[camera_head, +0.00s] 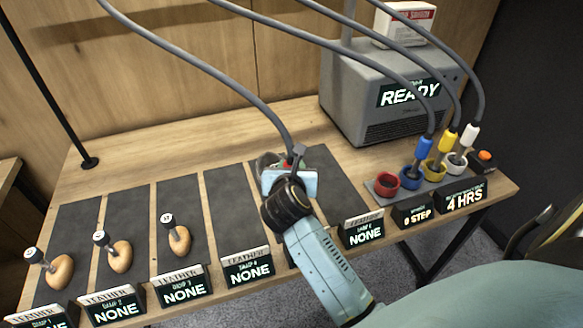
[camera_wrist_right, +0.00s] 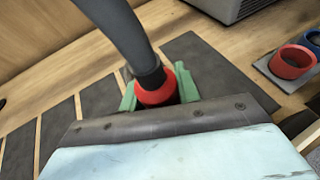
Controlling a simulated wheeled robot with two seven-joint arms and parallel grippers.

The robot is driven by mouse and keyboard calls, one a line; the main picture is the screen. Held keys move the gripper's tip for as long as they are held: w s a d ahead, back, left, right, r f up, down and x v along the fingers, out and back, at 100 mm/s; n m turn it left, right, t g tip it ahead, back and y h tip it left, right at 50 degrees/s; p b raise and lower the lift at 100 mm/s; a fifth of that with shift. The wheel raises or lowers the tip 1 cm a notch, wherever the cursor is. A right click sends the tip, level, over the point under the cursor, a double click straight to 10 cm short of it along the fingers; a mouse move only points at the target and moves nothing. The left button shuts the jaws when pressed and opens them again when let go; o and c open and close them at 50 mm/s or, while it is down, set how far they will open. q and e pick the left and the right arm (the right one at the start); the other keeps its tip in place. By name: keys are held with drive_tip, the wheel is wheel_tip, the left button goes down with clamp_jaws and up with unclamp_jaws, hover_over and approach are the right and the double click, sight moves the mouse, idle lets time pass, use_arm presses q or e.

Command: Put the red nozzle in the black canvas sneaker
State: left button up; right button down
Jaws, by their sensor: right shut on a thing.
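My right gripper (camera_head: 288,168) reaches over the mats near the middle of the table. It is shut on the red nozzle (camera_wrist_right: 157,94), between its green fingertips in the right wrist view. A thick grey hose (camera_wrist_right: 127,35) runs up from the nozzle. In the head view only a bit of red shows beside the gripper. A dark shape with a light edge (camera_head: 266,161), possibly the black canvas sneaker, shows just behind the gripper. It is mostly hidden, so I cannot tell whether the nozzle is inside it. My left gripper is not in view.
Blue, yellow and white nozzles stand in holders at the right; the red holder (camera_head: 387,184) is empty. A grey machine (camera_head: 352,100) reading READY stands behind. Wooden shoe forms (camera_head: 61,271) lie on left mats. Signs line the front edge; hoses arch overhead.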

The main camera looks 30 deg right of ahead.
drive_tip(key=c, duration=1.5)
unclamp_jaws()
drive_tip(key=shift+f, duration=0.2)
drive_tip(key=o, duration=0.5)
drive_tip(key=shift+r, duration=0.1)
drive_tip(key=shift+r, duration=0.2)
drive_tip(key=v, duration=1.2)
